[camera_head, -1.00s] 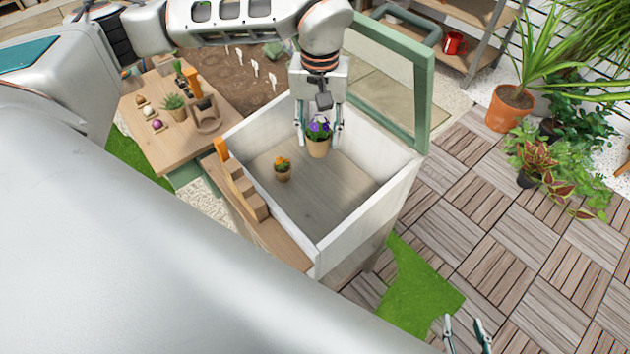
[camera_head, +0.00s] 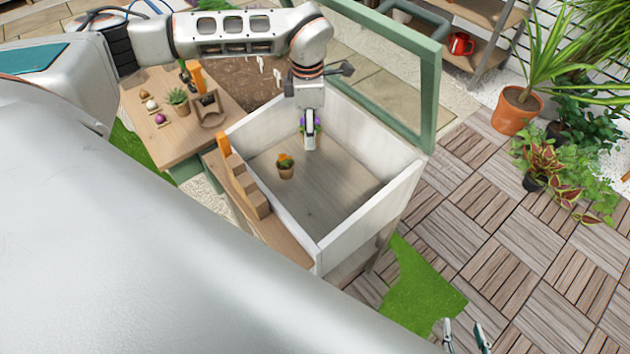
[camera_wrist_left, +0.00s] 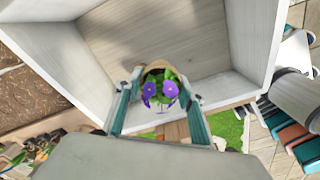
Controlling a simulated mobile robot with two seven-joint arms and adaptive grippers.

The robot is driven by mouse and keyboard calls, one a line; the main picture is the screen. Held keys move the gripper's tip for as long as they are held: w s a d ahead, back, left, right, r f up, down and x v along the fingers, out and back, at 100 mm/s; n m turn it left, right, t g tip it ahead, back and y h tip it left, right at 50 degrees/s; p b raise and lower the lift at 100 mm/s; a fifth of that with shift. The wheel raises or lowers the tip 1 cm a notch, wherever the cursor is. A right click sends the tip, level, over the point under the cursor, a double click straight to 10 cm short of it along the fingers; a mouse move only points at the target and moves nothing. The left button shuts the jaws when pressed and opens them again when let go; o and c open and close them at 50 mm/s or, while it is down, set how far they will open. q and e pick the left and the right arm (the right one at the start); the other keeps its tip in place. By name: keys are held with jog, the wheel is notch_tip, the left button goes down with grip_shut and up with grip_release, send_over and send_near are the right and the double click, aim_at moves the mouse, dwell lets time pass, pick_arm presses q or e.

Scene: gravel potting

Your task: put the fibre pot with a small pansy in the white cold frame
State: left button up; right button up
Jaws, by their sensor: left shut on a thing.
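The white cold frame (camera_head: 372,222) stands open in the middle of the head view; its pale inner wall shows in the left wrist view (camera_wrist_left: 255,35). My left gripper (camera_head: 309,140) points down inside its outline, near the back. It is shut on the fibre pot with the small pansy, whose purple flowers (camera_wrist_left: 160,90) show between the fingers in the left wrist view. In the head view the gripper hides most of that pot; I cannot tell whether its base touches the floor. My right gripper (camera_head: 464,338) is at the bottom edge, empty, its fingertips apart.
A small pot with orange flowers (camera_head: 286,168) stands on the cold frame's floor, left of my left gripper. A wooden stepped block (camera_head: 240,182) lies along the left side. A green-framed lid (camera_head: 428,95) stands raised behind. The floor's front part is clear.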

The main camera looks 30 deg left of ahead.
pick_arm(q)
jog(key=w+a+f+n+b, duration=0.1)
jog(key=a+f+n, duration=0.5)
jog(key=n, duration=0.7)
jog(key=w+a+f+n, duration=0.2)
jog(key=a+f+n, duration=0.4)
jog(key=n, duration=0.7)
jog(key=shift+n, duration=0.3)
jog(key=d, duration=0.5)
jog(key=d+f+p, duration=0.1)
jog(key=d, duration=0.5)
jog(key=s+d, duration=0.1)
jog(key=d, duration=0.4)
jog(key=shift+d+f, duration=0.3)
jog(key=shift+d, duration=0.05)
jog(key=shift+w+f, duration=0.1)
jog(key=shift+f, duration=2.05)
jog(key=shift+f, duration=0.15)
jog(key=o, duration=1.1)
jog(key=shift+o, duration=0.2)
